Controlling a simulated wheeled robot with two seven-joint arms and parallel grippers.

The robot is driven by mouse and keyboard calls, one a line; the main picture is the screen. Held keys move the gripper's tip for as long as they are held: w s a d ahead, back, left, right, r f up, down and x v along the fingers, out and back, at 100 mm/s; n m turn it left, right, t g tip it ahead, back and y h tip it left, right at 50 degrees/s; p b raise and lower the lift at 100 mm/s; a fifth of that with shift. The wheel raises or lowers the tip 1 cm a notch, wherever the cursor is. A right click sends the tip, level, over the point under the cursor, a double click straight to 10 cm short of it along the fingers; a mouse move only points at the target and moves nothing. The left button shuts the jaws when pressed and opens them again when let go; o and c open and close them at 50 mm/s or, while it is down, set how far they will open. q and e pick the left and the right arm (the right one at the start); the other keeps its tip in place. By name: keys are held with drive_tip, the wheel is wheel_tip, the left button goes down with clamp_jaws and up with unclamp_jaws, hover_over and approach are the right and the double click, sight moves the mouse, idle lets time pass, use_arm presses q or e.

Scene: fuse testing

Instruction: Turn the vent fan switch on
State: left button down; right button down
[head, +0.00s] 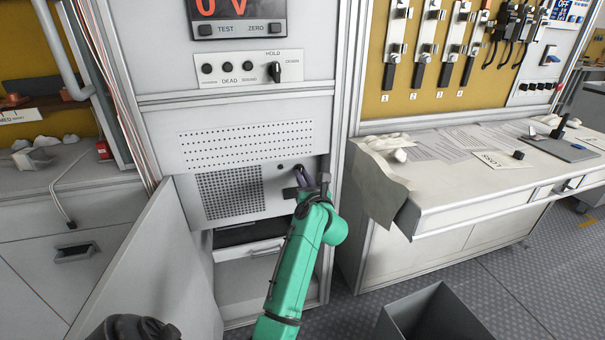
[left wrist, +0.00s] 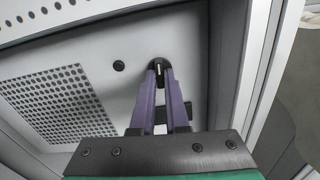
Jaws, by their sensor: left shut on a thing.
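The vent fan switch (left wrist: 158,66) is a small black toggle with a light lever on the pale vent panel (head: 190,165), right of the square perforated grille (head: 231,191). In the left wrist view, the purple fingers of my left gripper (left wrist: 161,76) reach up to the switch and are shut on it at their tips. In the head view, my left gripper (head: 308,181) is at the panel's lower right and hides the switch. I cannot tell whether the switch is on or off. My right gripper is not in view.
A grey cabinet door (head: 150,265) stands open at lower left. Test knobs (head: 276,71) and a red display (head: 222,8) are above the panel. A workbench (head: 450,185) stands at right, and a dark open bin (head: 432,318) is on the floor.

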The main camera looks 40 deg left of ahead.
use_arm(q)
drive_tip(key=m+p, duration=0.1)
drive_tip(key=p, duration=0.1)
drive_tip(key=m+p, duration=0.2)
drive_tip(key=shift+r+p, duration=0.3)
drive_tip(key=shift+p, duration=0.1)
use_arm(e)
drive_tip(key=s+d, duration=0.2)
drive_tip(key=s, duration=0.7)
use_arm(q)
drive_tip(key=shift+f+m+p, duration=0.2)
drive_tip(key=shift+m+p, duration=1.8)
drive_tip(key=shift+f+m+p, duration=0.15)
drive_tip(key=shift+m+p, duration=1.8)
drive_tip(key=shift+m, duration=0.05)
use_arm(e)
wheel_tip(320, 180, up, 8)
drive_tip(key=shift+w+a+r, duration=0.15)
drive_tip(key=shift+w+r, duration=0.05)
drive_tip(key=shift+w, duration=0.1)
use_arm(q)
drive_tip(key=shift+s, duration=0.1)
drive_tip(key=c, duration=0.9)
unclamp_jaws()
